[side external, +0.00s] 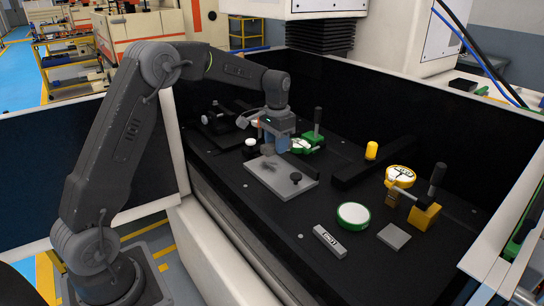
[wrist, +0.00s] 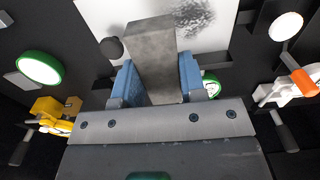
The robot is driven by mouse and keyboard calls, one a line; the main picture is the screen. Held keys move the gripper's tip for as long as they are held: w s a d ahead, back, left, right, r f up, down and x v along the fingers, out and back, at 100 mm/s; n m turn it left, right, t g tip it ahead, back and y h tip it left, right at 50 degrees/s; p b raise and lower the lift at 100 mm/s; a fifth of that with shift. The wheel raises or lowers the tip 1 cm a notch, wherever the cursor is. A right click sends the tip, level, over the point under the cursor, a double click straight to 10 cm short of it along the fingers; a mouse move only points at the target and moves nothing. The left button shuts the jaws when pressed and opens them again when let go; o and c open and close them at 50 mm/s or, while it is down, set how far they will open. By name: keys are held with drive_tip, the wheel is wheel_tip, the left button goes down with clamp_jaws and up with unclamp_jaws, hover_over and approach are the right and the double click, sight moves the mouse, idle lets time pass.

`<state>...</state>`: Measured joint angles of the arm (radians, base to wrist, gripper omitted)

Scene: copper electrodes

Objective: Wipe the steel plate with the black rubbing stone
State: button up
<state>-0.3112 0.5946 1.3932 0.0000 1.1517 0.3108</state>
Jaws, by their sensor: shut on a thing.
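The steel plate (side external: 295,187) is a light grey flat square on the black bed, with a dark smudge near its back left part and a black knob (side external: 296,177) at its right. In the wrist view the plate (wrist: 110,15) looks near white, with a speckled dark patch (wrist: 205,15) at upper right. My gripper (side external: 276,146), with blue fingers, is low over the plate's back edge. In the wrist view my gripper (wrist: 155,80) is shut on a grey rectangular block, the rubbing stone (wrist: 150,55). I cannot tell whether the stone touches the plate.
A green indicator stand (side external: 308,143) is close behind my gripper. To the right are a black bar (side external: 360,170), a yellow-rimmed dial (side external: 400,176), a yellow base (side external: 424,217), a green-rimmed dial (side external: 353,215), a grey square (side external: 394,236) and a grey labelled bar (side external: 328,241). Dark walls enclose the bed.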

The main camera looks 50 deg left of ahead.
sight(276, 174)
drive_tip(key=shift+w, duration=0.35)
drive_tip(key=shift+f, duration=4.05)
drive_tip(key=shift+a, duration=0.85)
drive_tip(key=shift+c, duration=0.3)
drive_tip(key=shift+a, duration=3)
drive_tip(key=shift+d, duration=3.95)
drive_tip(key=shift+s+a, duration=0.5)
drive_tip(key=shift+a, duration=3.75)
drive_tip(key=shift+d, duration=4.25)
drive_tip(key=shift+a+r, duration=0.1)
drive_tip(key=shift+r, duration=4)
